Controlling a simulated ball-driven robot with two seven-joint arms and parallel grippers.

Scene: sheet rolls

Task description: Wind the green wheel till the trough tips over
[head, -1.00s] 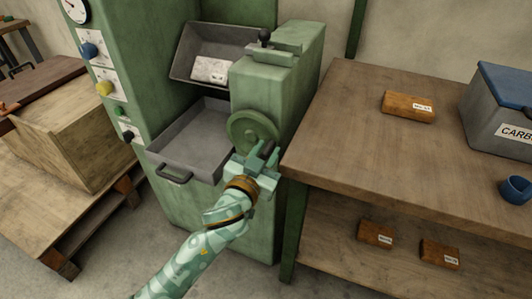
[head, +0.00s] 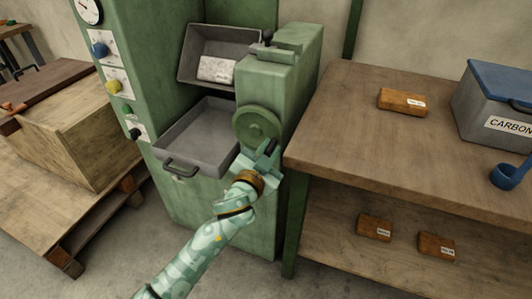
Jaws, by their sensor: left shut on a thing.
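The green wheel (head: 257,124) is a round disc on the front of the green machine's right housing. My left gripper (head: 268,152) is at the wheel's lower right edge, shut on the wheel's dark handle, which its fingers mostly hide. The upper grey trough (head: 199,43) sits tilted inside the machine, behind and left of the wheel. A pale labelled block (head: 216,69) lies at its lower front edge. A grey tray (head: 207,130) with a dark front handle is below the trough and looks empty. My right gripper is not in view.
A wooden crate (head: 75,130) on a pallet is at left. Knobs line the machine's left panel.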

